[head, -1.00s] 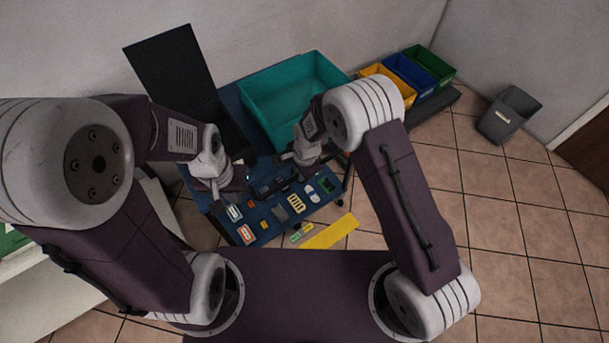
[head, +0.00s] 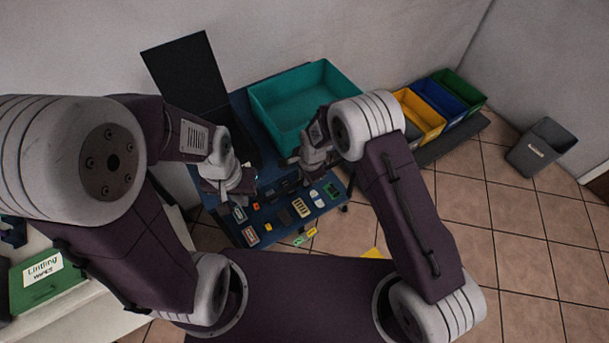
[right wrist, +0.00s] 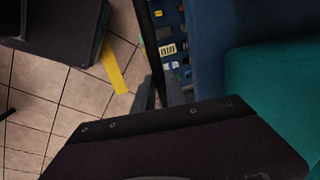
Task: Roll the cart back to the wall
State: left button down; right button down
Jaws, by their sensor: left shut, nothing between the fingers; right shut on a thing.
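The blue cart (head: 243,112) stands close to the pale wall (head: 270,30), in the upper middle of the head view. Its front tray carries several small coloured parts. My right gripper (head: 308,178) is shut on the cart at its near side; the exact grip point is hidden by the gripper. In the right wrist view the cart's blue side (right wrist: 205,50) lies right beside the fingers. My left gripper (head: 243,188) is shut and empty at the cart's near left part. Any gap between the cart's back and the wall is hidden.
A teal bin (head: 310,105) and a black panel (head: 190,75) ride on the cart. Yellow, blue and green bins (head: 440,105) stand right of it on a dark base. A grey waste bin (head: 542,148) is farther right. Tiled floor is clear at right.

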jog(key=shift+w+a+r, duration=0.15)
jog(key=shift+w+a, duration=0.05)
jog(key=shift+w, duration=0.15)
jog(key=c, duration=1.4)
grip_release()
jog(key=shift+o, duration=0.2)
jog(key=shift+a, duration=0.1)
notch_tip(320, 180, up, 9)
jog(key=s+d, duration=0.1)
jog(key=shift+s, duration=0.15)
jog(key=shift+f, duration=0.2)
